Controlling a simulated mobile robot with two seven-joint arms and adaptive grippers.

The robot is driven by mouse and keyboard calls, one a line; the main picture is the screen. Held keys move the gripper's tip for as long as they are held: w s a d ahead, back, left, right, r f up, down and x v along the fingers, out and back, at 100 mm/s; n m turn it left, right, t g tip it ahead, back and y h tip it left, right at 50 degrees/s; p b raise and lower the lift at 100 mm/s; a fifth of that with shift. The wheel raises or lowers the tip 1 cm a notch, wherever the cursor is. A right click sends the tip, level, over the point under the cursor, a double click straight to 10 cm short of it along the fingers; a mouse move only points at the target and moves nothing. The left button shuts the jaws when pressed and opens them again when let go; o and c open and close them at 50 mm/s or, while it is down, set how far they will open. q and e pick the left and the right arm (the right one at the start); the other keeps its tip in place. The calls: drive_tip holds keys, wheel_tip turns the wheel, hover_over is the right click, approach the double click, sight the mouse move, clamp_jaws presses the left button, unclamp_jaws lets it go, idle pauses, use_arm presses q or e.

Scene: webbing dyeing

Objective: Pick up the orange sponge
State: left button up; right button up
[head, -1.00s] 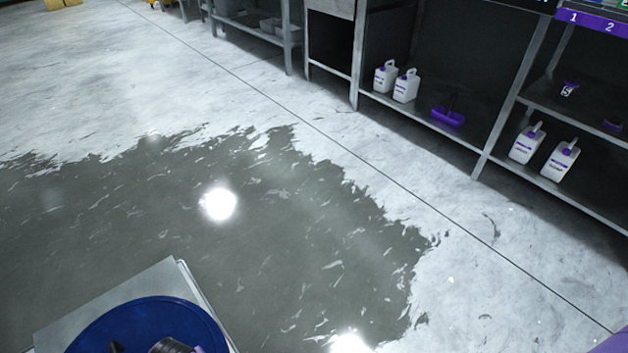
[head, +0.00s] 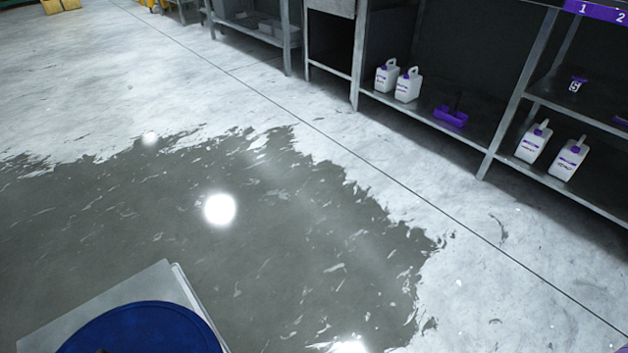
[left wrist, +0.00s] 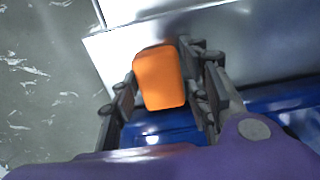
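The orange sponge (left wrist: 159,78) shows in the left wrist view, between the two fingers of my left gripper (left wrist: 160,70). The fingers press against its left and right sides, and it is held above my own blue and grey base. The sponge does not show in the head view. In the head view only a small dark bit of my left arm shows at the bottom edge. My right gripper is in neither view.
A wet dark patch (head: 150,230) covers the floor ahead. Metal shelving (head: 490,150) stands along the right, with white jugs (head: 408,85), a purple scoop-like item (head: 451,116) and more jugs (head: 534,142). The floor between is clear.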

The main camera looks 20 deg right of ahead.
use_arm(q)
drive_tip(key=c, duration=0.4)
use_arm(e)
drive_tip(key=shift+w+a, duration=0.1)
use_arm(q)
drive_tip(key=shift+c, duration=0.2)
drive_tip(key=shift+r+p, duration=0.3)
drive_tip(key=shift+r, duration=0.25)
wheel_tip(320, 180, up, 3)
drive_tip(key=shift+s+f+p, duration=0.1)
drive_tip(key=shift+p, duration=0.7)
drive_tip(key=s+a+r+p, duration=0.3)
drive_tip(key=s+r+p, duration=0.5)
drive_tip(key=s, duration=0.5)
drive_tip(key=shift+s+a+r, duration=0.15)
drive_tip(key=shift+s+r, duration=0.05)
drive_tip(key=shift+r, duration=0.35)
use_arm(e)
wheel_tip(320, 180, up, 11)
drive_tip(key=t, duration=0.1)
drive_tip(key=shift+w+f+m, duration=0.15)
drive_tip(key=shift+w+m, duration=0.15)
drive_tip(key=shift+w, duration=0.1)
